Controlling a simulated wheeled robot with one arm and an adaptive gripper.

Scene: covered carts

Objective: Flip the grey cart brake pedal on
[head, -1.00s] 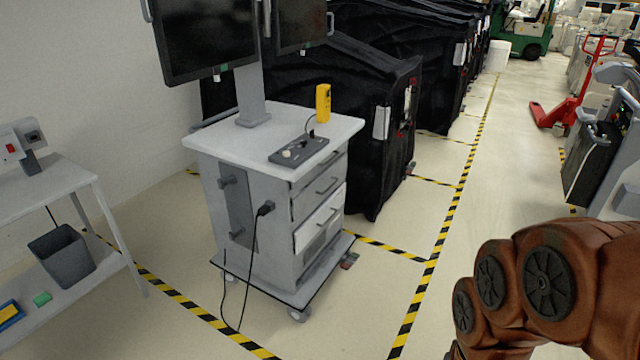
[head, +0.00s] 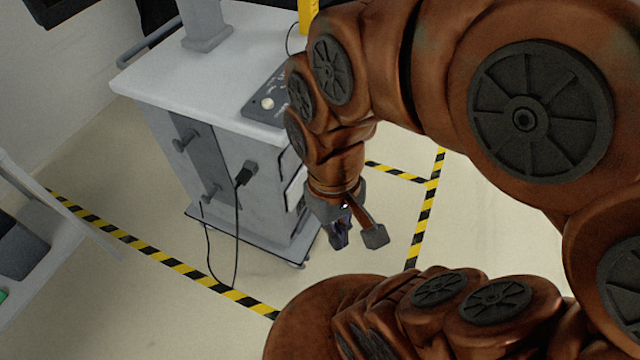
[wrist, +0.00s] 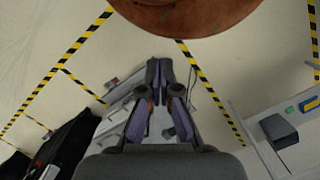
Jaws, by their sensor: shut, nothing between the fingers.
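The grey cart (head: 200,110) stands left of my arm in the head view, with drawers on its right side and a dark-edged base plate near the floor. My gripper (head: 339,238) points down beside the cart's lower right corner, fingers shut and empty. In the wrist view my gripper (wrist: 160,72) also shows shut, with floor beyond its tips. A small grey and red brake pedal (wrist: 112,83) shows left of the fingers there, apart from them, at the cart's base. My arm hides the pedal in the head view. Whether it is on or off I cannot tell.
A black cable (head: 237,220) hangs from the cart to the floor. A side table (head: 40,240) with a bin stands at left. Black covered carts (wrist: 70,145) show in the wrist view. Open floor with yellow-black tape (head: 150,250) lies in front of the cart.

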